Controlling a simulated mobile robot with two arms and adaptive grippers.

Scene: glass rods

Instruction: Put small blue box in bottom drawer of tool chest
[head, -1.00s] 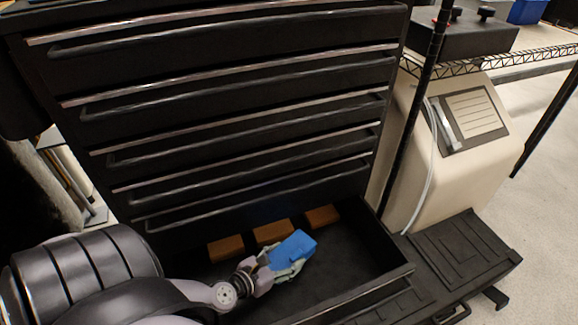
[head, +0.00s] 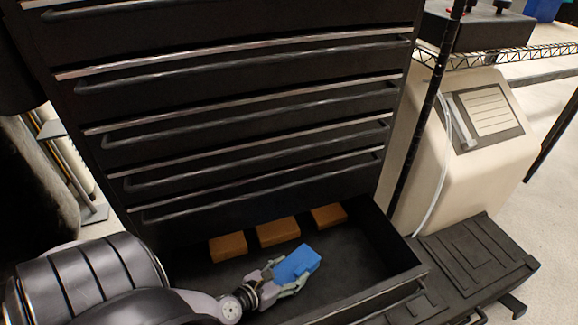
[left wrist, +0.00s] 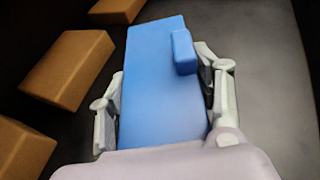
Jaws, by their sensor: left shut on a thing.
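The small blue box (head: 297,262) is held between the fingers of my left gripper (head: 283,277), over the open bottom drawer (head: 345,250) of the black tool chest (head: 225,100). In the left wrist view the blue box (left wrist: 160,85) lies between the two fingers, one on each side. A small raised blue block shows on its upper right part. I cannot tell whether the box touches the drawer floor. My right gripper is not in view.
Three brown blocks lie along the back of the drawer: left (head: 228,246), middle (head: 278,231) and right (head: 328,216). The drawer's right part is bare. A beige machine (head: 465,140) and a black platform (head: 480,262) stand to the right. The upper drawers are shut.

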